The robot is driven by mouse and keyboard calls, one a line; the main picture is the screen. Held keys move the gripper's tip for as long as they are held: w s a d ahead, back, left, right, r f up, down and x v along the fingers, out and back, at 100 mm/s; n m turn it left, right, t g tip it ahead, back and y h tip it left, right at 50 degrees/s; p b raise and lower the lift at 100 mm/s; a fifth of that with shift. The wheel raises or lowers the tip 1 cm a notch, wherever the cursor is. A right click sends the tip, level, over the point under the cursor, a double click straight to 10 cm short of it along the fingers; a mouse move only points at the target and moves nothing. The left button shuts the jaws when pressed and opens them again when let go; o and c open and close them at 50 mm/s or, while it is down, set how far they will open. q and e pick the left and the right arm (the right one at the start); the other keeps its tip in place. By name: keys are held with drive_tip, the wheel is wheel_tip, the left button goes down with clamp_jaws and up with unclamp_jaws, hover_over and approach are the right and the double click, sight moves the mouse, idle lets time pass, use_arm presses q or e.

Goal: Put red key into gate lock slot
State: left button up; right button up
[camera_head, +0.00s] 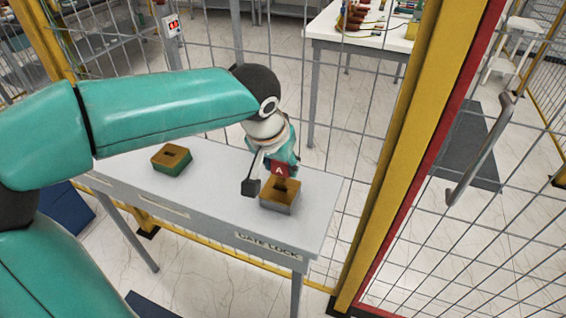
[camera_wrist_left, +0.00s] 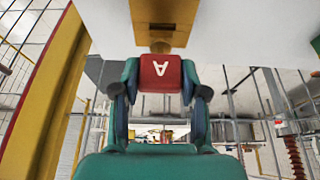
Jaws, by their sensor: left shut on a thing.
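In the left wrist view the red key (camera_wrist_left: 160,72) sits between the two teal fingers of the left gripper (camera_wrist_left: 160,84). The gate lock block (camera_head: 279,197) has a brass top and grey sides and stands near the right end of the table. Its dark slot (camera_head: 282,186) shows just below the key. The block's brass face (camera_wrist_left: 163,14) also shows in the wrist view, close beyond the key. I cannot tell whether the key's tip is inside the slot. My right gripper is not in view.
The block stands on a grey-white table (camera_head: 215,185) with a GATE LOCK label on its front edge. A second block (camera_head: 171,159), brass on green, stands at the table's left. A wire fence rises behind, with a yellow post (camera_head: 405,130) to the right.

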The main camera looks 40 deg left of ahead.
sight(279, 172)
use_arm(q)
drive_tip(key=shift+f+b, duration=0.3)
drive_tip(key=shift+f, duration=0.05)
drive_tip(key=shift+f+b, duration=0.55)
drive_tip(key=shift+f, duration=0.05)
drive_tip(key=shift+f+b, duration=0.7)
idle(1.3)
drive_tip(key=o, duration=1.2)
